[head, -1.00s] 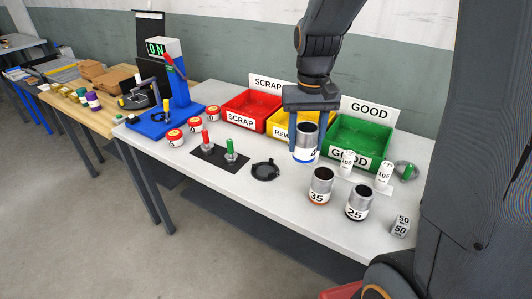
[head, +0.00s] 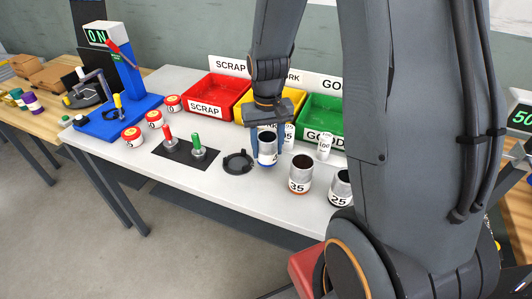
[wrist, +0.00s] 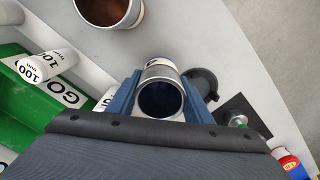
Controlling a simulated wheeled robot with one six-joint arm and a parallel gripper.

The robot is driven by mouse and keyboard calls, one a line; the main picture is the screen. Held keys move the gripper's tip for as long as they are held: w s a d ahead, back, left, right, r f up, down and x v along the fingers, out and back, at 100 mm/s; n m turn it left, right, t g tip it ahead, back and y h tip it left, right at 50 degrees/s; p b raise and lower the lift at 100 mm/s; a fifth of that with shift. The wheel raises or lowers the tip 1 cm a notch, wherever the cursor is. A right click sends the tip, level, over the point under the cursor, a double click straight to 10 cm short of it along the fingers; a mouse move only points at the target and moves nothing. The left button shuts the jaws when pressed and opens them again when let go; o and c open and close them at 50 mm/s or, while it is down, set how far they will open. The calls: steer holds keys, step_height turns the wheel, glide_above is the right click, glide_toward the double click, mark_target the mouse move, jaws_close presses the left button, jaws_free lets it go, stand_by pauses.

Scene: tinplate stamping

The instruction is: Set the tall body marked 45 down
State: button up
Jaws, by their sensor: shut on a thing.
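My gripper (head: 268,150) is shut on a tall silver body (head: 267,147) with a blue band, its label mostly hidden by the fingers. It is upright, just right of a black ring-shaped holder (head: 238,163). Whether its base touches the table cannot be told. In the wrist view the open dark mouth of the body (wrist: 161,98) faces the camera between the blue fingers, and the black holder (wrist: 206,82) shows beside it. The body marked 35 (head: 299,180) stands on the table to its right, nearer the front.
A body marked 25 (head: 340,190) stands partly hidden by my arm. Red (head: 213,92), yellow (head: 287,103) and green (head: 318,118) bins line the back. White 100 cylinders (head: 324,147) stand near the green bin. A black pad (head: 185,152) holds red and green handled gauges.

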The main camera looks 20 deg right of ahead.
mark_target(267, 155)
steer(key=shift+a+f, duration=0.1)
steer(key=shift+f, duration=1.35)
steer(key=shift+f, duration=0.2)
steer(key=o, duration=1)
steer(key=shift+r, duration=0.1)
